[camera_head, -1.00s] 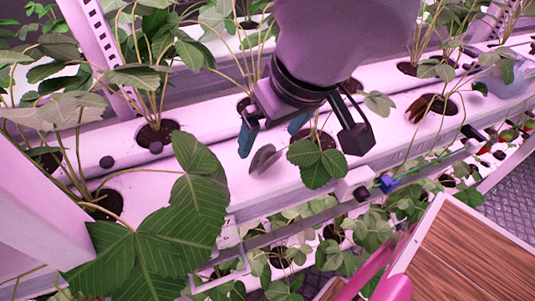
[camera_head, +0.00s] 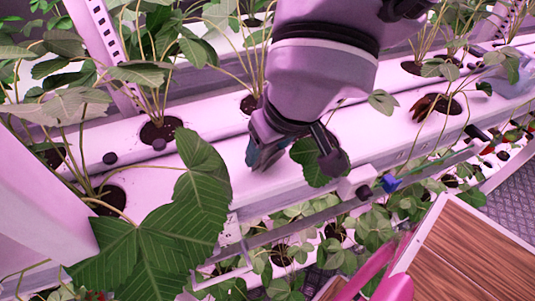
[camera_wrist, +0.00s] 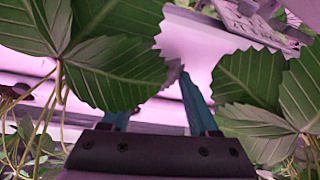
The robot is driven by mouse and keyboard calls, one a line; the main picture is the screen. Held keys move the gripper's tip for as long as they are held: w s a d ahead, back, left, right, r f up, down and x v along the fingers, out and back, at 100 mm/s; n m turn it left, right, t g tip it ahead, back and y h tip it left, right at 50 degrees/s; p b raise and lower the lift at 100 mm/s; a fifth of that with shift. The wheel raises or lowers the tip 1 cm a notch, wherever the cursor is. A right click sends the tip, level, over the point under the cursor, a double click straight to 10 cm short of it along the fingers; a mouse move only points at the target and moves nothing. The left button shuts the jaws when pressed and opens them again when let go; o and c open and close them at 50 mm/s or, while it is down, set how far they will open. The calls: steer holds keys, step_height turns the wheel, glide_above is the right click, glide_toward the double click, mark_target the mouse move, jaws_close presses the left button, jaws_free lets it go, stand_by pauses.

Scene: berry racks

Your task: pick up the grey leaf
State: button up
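The grey leaf (camera_wrist: 173,73) shows as a small grey patch near the right fingertip in the wrist view, partly covered by a green leaf. In the head view my gripper (camera_head: 264,155) points down over the white trough where the leaf lies, and largely hides it. In the wrist view the two blue fingers of my gripper (camera_wrist: 155,97) stand apart with a gap between them. The left finger is partly behind a green leaf. I see nothing clamped between the fingers. I cannot tell whether a finger touches the grey leaf.
Green strawberry leaves (camera_wrist: 115,70) crowd both sides of my fingers. The white trough (camera_head: 365,140) has dark planting holes with plants. A large green leaf (camera_head: 170,225) stands at front left. A wooden-topped box (camera_head: 475,255) is at lower right.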

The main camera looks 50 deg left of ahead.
mark_target(269, 151)
stand_by(0.3)
steer(key=shift+r, duration=0.95)
steer(key=shift+v, duration=0.9)
steer(key=s+d, duration=0.1)
steer(key=d, duration=0.4)
steer(key=s+d, duration=0.1)
steer(key=d, duration=0.5)
steer(key=s+d, duration=0.1)
steer(key=d, duration=0.5)
steer(key=shift+s, duration=0.15)
steer(key=o, duration=0.4)
steer(key=shift+c, duration=0.2)
steer(key=c, duration=0.7)
steer(key=shift+o, duration=0.2)
